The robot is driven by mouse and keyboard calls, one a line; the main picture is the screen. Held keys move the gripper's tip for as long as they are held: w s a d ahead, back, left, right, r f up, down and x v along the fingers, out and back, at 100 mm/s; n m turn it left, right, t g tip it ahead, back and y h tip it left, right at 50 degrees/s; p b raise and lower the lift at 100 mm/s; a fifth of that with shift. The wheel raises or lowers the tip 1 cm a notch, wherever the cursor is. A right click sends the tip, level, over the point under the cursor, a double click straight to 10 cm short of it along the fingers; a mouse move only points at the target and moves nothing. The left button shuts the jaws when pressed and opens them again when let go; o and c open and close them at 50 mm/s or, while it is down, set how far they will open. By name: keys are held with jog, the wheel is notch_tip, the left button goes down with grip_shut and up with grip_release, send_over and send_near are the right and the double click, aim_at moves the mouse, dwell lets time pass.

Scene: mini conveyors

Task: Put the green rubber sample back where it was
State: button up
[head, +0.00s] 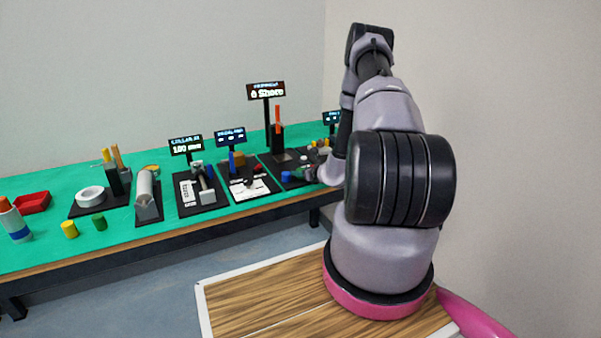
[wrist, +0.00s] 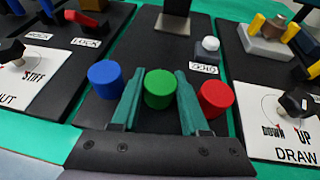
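The green rubber sample (wrist: 158,88) is a short upright cylinder between the two teal fingers of my gripper (wrist: 160,92) in the wrist view. The fingertips flank it closely, with little or no gap; I cannot tell whether they press on it. It is in line with a blue cylinder (wrist: 106,80) on its left and a red cylinder (wrist: 216,98) on its right, over a dark station board (wrist: 150,50). I cannot tell whether its base rests on the board.
The "Shore" sign (head: 266,91) stands at the back. A white-capped button (wrist: 210,46) is beyond the red cylinder. Boards with white cards flank this station. On the green bench (head: 60,255), another green cylinder (head: 99,222) and a yellow one (head: 69,229) stand far left.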

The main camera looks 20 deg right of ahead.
dwell(0.3)
jog(key=shift+s+r, duration=0.15)
jog(key=shift+r, duration=0.05)
jog(key=v, duration=1.2)
jog(key=w+a+r+n+g+y, duration=0.1)
jog(key=a+r+n+y, duration=0.2)
jog(key=a+r, duration=0.3)
jog(key=w+a+r+n+y, duration=0.2)
jog(key=a+r+n+y, duration=0.15)
jog(key=r, duration=0.45)
jog(key=s+a+r+n+g+y, duration=0.1)
jog(key=s+a+r+n+g, duration=0.2)
jog(key=s+a+r+n, duration=0.25)
jog(key=s+a+r+n+g+y, duration=0.1)
jog(key=s+a+r+n+g, duration=0.2)
jog(key=a+r+n, duration=0.35)
jog(key=s+a+r+n+g+h, duration=0.35)
jog(key=s+r+n, duration=0.25)
jog(key=s+r, duration=0.4)
jog(key=s+d+r+n+t+h, duration=0.1)
jog(key=s+r, duration=0.1)
jog(key=s, duration=0.1)
jog(key=s+d+r+n+t+h, duration=0.2)
jog(key=s, duration=0.1)
jog(key=s+d+r+n+t+h, duration=0.1)
jog(key=s+d+r+n+h, duration=0.1)
jog(key=s, duration=0.2)
jog(key=shift+r+n, duration=0.15)
jog(key=shift+n, duration=0.1)
